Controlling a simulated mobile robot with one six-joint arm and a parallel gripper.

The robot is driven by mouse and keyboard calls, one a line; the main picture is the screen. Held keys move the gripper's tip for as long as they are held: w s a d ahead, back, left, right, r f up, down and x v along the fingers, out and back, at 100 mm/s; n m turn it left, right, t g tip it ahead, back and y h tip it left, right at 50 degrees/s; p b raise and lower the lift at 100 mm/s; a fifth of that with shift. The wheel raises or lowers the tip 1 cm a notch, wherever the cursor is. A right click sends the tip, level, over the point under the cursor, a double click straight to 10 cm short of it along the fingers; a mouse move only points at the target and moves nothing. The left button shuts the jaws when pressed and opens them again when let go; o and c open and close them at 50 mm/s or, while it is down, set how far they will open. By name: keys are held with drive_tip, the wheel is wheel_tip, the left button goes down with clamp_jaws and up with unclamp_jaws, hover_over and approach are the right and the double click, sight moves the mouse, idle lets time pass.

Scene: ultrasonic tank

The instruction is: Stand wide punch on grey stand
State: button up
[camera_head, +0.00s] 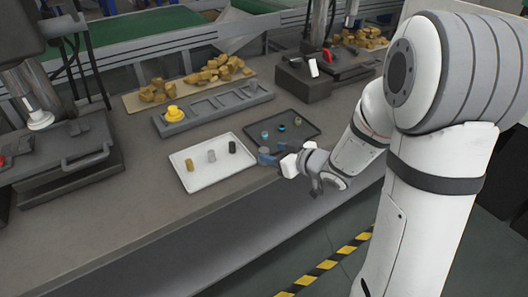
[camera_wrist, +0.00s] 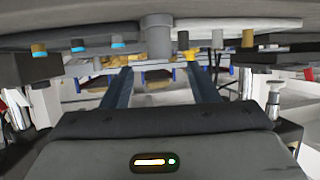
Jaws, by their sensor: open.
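A wide grey cylinder, seemingly the wide punch (camera_wrist: 158,38), stands between the two trays. In the head view its top (camera_head: 263,150) shows just beyond my gripper (camera_head: 269,159). In the wrist view it lies beyond and between the fingertips of my gripper (camera_wrist: 160,72), which is open and empty. The grey cylinder in the middle of the white tray, seemingly the grey stand (camera_head: 211,156), is upright with nothing on it. It also shows in the wrist view (camera_wrist: 218,39). My gripper is low over the bench's front edge.
The white tray (camera_head: 190,179) also holds a gold cylinder (camera_head: 190,165) and a black one (camera_head: 232,147). Blue-marked small cylinders (camera_head: 282,129) stand on the dark tray (camera_head: 300,138). Behind lie a slotted grey rack (camera_head: 228,106) with a yellow part (camera_head: 174,114), and gold pieces.

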sight(264, 150)
drive_tip(key=x, duration=0.7)
drive_tip(key=shift+a+f+b, duration=0.15)
drive_tip(key=shift+f+b, duration=0.05)
drive_tip(key=shift+b, duration=0.1)
drive_tip(key=shift+c, duration=0.2)
clamp_jaws()
